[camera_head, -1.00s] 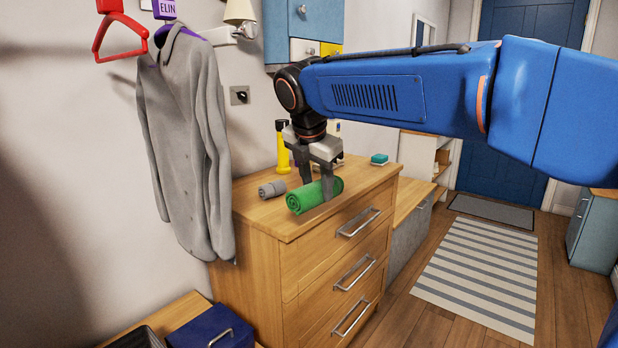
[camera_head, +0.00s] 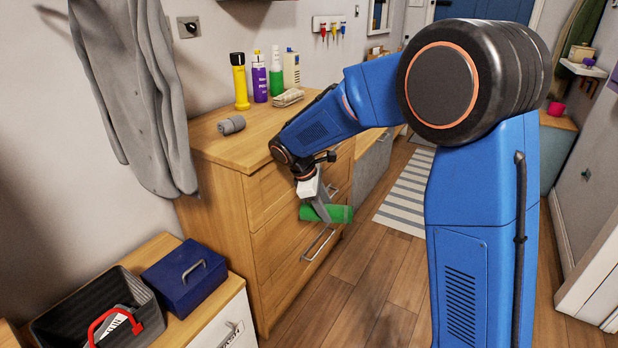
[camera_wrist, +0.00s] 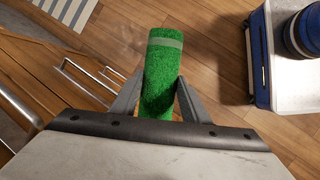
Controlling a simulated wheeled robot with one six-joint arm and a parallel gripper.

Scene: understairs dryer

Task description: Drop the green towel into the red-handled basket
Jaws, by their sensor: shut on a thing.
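The green towel (camera_head: 338,214) is a rolled cylinder. My gripper (camera_head: 318,205) is shut on it and holds it in the air in front of the wooden chest of drawers. In the wrist view the towel (camera_wrist: 160,75) lies between the two fingers of my gripper (camera_wrist: 158,98), with a paler band near its far end. The dark basket with a red handle (camera_head: 115,322) stands on the low cabinet at the lower left, well apart from the towel. A white item with dark lettering shows inside it.
A blue box (camera_head: 185,276) with a grey handle stands right beside the basket. A grey shirt (camera_head: 130,90) hangs above the low cabinet.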

